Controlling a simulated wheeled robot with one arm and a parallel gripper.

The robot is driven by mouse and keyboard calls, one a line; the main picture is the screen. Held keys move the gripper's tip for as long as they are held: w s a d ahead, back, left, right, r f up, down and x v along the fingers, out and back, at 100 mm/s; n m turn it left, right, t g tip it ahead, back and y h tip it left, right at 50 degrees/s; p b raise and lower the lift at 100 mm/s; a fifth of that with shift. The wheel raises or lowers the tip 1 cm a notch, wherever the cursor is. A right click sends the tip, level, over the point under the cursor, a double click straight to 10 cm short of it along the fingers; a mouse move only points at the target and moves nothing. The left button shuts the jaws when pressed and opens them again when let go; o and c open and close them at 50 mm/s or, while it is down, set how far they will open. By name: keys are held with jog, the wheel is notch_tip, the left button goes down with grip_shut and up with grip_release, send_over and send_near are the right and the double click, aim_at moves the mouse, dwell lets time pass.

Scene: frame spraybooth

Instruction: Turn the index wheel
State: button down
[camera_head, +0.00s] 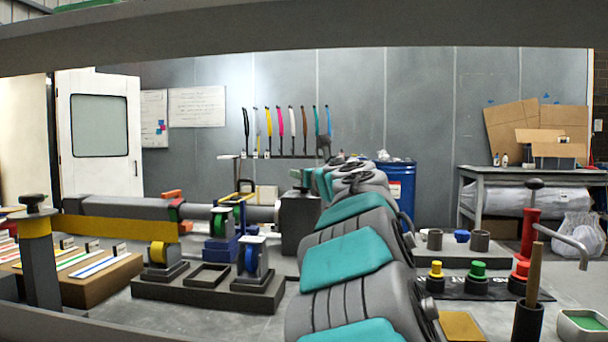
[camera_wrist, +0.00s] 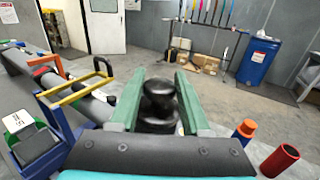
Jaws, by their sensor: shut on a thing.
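In the wrist view, my gripper (camera_wrist: 160,82) has its two green fingers closed on either side of a black rounded knob (camera_wrist: 159,103) with a narrow neck. The knob stands upright between the fingers. In the head view, my arm hides most of the gripper and the knob. A dark grey block (camera_head: 297,225) stands at the right end of the long grey tube (camera_head: 130,208), beside my arm. I cannot tell from these views which part is the index wheel, or how far it is turned.
A blue stand with a yellow handle (camera_wrist: 75,93) is left of my gripper. Orange (camera_wrist: 245,129) and red (camera_wrist: 279,160) cylinders stand to the right. A blue barrel (camera_head: 400,190) and workbench (camera_head: 530,175) stand at the back. A roller base (camera_head: 205,292) lies front left.

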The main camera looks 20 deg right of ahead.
jog(key=shift+y, duration=0.3)
jog(key=shift+d+n+y+b, duration=0.15)
jog(key=shift+n+y+b, duration=0.3)
jog(key=shift+n+y, duration=1.05)
jog(key=shift+y, duration=0.5)
jog(key=shift+a, duration=0.2)
jog(key=shift+c, duration=1.9)
grip_release()
